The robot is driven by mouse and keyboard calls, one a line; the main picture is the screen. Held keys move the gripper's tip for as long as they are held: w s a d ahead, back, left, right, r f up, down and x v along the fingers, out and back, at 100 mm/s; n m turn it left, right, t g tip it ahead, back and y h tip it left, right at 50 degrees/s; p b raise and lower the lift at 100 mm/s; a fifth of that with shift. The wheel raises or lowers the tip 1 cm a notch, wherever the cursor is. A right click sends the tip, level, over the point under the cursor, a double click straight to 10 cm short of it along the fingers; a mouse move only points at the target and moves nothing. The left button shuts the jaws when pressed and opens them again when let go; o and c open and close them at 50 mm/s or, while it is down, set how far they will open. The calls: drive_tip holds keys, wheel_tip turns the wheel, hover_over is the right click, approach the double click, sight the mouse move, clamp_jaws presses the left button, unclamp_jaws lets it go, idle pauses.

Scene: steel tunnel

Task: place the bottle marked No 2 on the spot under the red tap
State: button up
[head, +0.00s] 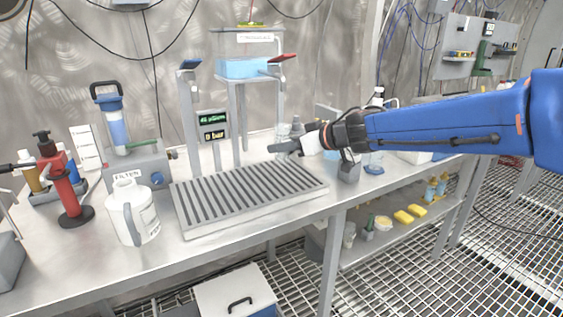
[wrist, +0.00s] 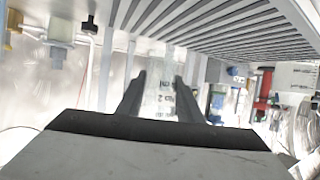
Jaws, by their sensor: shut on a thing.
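My gripper (head: 284,147) reaches in from the right, above the far right end of the slatted drip tray (head: 250,200). It is shut on a clear bottle (head: 283,132), mostly hidden behind the fingers in the head view. In the wrist view the bottle (wrist: 165,98) stands between the fingers, its dark lettering appearing to read No 2. The red tap (head: 283,58) is at the right of the dispenser frame, above and a little behind my gripper. The blue tap (head: 189,64) is at the left. I cannot make out a marked spot under the red tap.
A white jug (head: 133,212) stands left of the tray, with a filter unit (head: 137,165) behind it and a red pump (head: 67,185) further left. The display post (head: 212,130) rises behind the tray. Bottles and containers (head: 375,160) crowd the bench near my arm. The tray top looks clear.

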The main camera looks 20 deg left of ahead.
sight(288, 159)
drive_tip(key=shift+f, duration=2.25)
drive_tip(key=shift+f, duration=0.15)
drive_tip(key=o, duration=1.2)
drive_tip(key=shift+d+r, duration=0.15)
drive_tip(key=shift+r, duration=0.05)
drive_tip(key=v, duration=1.1)
drive_tip(key=shift+s+d+r, duration=0.15)
drive_tip(key=shift+d+r, duration=0.05)
drive_tip(key=shift+d, duration=0.15)
